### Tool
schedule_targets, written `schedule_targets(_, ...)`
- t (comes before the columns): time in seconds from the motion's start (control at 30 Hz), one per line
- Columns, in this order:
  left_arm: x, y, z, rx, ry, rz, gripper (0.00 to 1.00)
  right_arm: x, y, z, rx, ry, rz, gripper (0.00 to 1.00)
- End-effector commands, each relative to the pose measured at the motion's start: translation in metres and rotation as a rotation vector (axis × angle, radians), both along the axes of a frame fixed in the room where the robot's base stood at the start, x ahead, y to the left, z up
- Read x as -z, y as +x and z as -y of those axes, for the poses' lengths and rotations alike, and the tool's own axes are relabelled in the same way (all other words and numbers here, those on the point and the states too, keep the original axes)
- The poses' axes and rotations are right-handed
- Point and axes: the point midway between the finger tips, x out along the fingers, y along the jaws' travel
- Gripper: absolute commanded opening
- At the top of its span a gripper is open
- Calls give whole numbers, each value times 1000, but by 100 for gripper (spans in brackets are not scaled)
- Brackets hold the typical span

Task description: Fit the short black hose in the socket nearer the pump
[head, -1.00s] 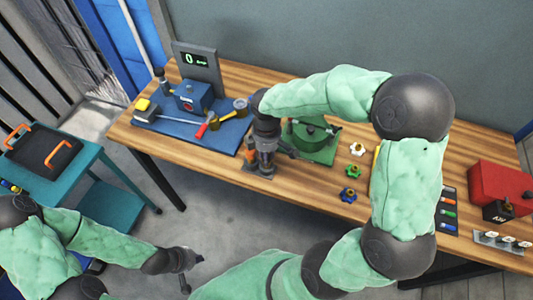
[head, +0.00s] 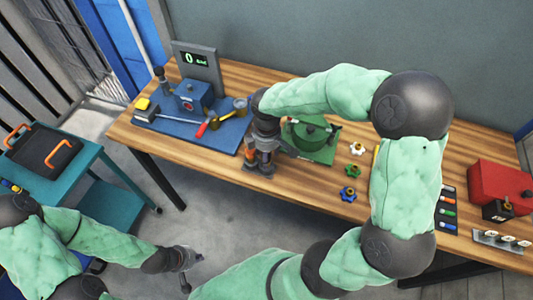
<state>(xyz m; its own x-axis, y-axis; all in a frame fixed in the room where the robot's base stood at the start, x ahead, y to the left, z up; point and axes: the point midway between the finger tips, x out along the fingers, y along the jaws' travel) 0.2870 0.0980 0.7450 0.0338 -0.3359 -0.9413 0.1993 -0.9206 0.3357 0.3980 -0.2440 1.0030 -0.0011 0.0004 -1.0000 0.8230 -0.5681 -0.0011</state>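The blue pump (head: 193,96) sits on a blue mat at the back left of the bench, beside a grey display panel (head: 196,62) reading 0. My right gripper (head: 266,158) points down at the bench's front edge, over a small stand (head: 259,170) with orange parts. The gripper covers much of this stand, and I cannot tell whether its fingers hold anything. The short black hose and the sockets cannot be made out clearly. My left gripper (head: 190,268) hangs over the floor in front of the bench, fingers apart and empty.
A green round device (head: 311,136) stands just right of my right gripper. Small white, green and blue knobs (head: 350,171) lie farther right. A red box (head: 499,187) is at the far right. A teal cart (head: 92,165) with a black case stands left.

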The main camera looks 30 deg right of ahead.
Motion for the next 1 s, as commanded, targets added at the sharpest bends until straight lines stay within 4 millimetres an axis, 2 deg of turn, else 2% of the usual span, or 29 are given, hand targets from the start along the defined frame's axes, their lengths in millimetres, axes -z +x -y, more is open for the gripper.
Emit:
schedule_targets(0.17, 0, 0, 0, 0, 0, 0, 0, -21, 2, 0, 0, -1, 7, 54)
schedule_targets(0.4, 0, 0, 0, 0, 0, 0, 0, -69, 2, 0, 0, 0, 7, 54)
schedule_targets(0.6, 0, 0, 0, 0, 0, 0, 0, -101, 1, 0, 1, 1, 4, 54)
schedule_targets(0.8, 0, 0, 0, 0, 0, 0, 0, -117, 1, 0, 0, 1, 3, 54)
schedule_targets(1.0, 0, 0, 0, 0, 0, 0, 0, -119, 0, 0, 0, 0, 1, 54)
